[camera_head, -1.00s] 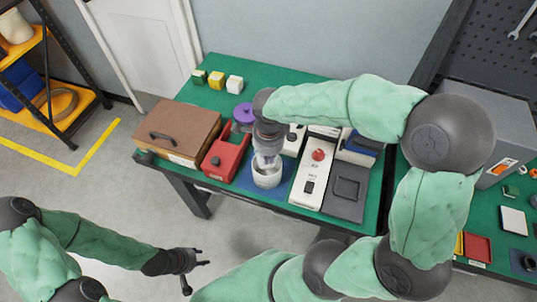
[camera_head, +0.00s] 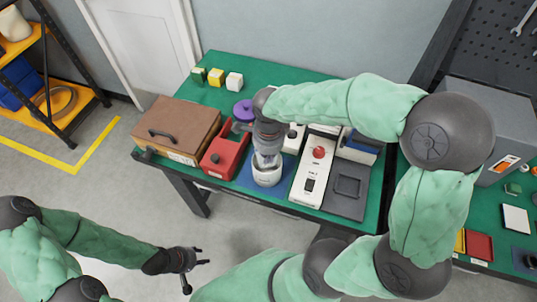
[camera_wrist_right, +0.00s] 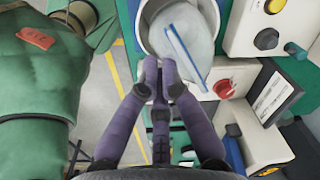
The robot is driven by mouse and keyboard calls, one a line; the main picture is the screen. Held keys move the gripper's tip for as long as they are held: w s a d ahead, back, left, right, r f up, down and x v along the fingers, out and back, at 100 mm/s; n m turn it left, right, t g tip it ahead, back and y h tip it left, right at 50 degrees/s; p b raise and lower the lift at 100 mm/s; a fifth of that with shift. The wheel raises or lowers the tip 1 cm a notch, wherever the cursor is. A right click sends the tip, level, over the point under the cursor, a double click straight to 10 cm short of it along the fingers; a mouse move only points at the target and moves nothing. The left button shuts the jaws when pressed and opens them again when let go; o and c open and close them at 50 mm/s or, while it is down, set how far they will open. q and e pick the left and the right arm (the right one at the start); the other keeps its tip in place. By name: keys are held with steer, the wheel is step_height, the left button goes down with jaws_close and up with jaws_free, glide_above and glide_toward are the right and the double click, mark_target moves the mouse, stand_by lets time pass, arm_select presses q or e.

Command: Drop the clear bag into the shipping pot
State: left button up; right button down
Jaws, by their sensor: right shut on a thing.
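The clear bag (camera_wrist_right: 190,32) is pale and see-through with a blue strip along one side. In the right wrist view it sits within the mouth of the white shipping pot (camera_wrist_right: 145,42). My right gripper (camera_wrist_right: 158,66) has its fingers together at the bag's near edge, at the pot's rim. In the head view my right gripper (camera_head: 267,150) points down over the pot (camera_head: 268,178), and the bag is mostly hidden there. How deep the bag hangs is unclear. My left gripper (camera_head: 198,262) is open and empty, low in front of the table.
The pot stands on a blue mat on the green table (camera_head: 290,75). A red box (camera_head: 222,158) and a brown case (camera_head: 180,130) are to its left. A white device with a red button (camera_head: 314,170) is close on its right. Small blocks (camera_head: 216,77) stand at the back.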

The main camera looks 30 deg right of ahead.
steer(key=shift+f+b, duration=1.05)
steer(key=shift+f, duration=0.2)
steer(key=shift+r, duration=0.1)
stand_by(0.3)
steer(key=c, duration=1.3)
jaws_free()
steer(key=shift+c, duration=0.2)
step_height(320, 180, up, 8)
steer(key=p, duration=0.5)
steer(key=shift+p, duration=0.4)
